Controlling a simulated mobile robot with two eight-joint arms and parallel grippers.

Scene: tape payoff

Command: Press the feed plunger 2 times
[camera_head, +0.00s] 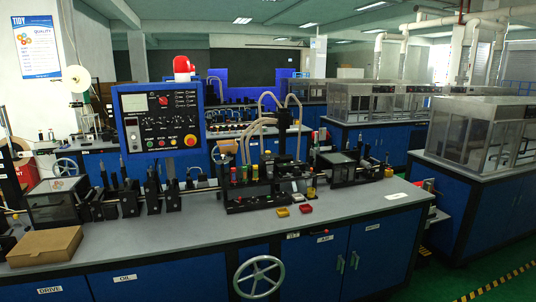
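I cannot pick out the feed plunger with certainty. A long grey workbench (225,240) with blue cabinets carries a line of black fixtures. A black station (265,190) with several coloured upright parts stands at its middle. Black clamp-like fixtures (125,200) stand in a row to the left of it. Neither of my grippers shows in the head view.
A blue control panel (160,118) with a red beacon (182,67) rises behind the bench. A brown cardboard box (45,246) lies at the front left. Yellow (283,212) and red (306,208) small trays lie near the front edge. A handwheel (259,277) projects from the cabinet front.

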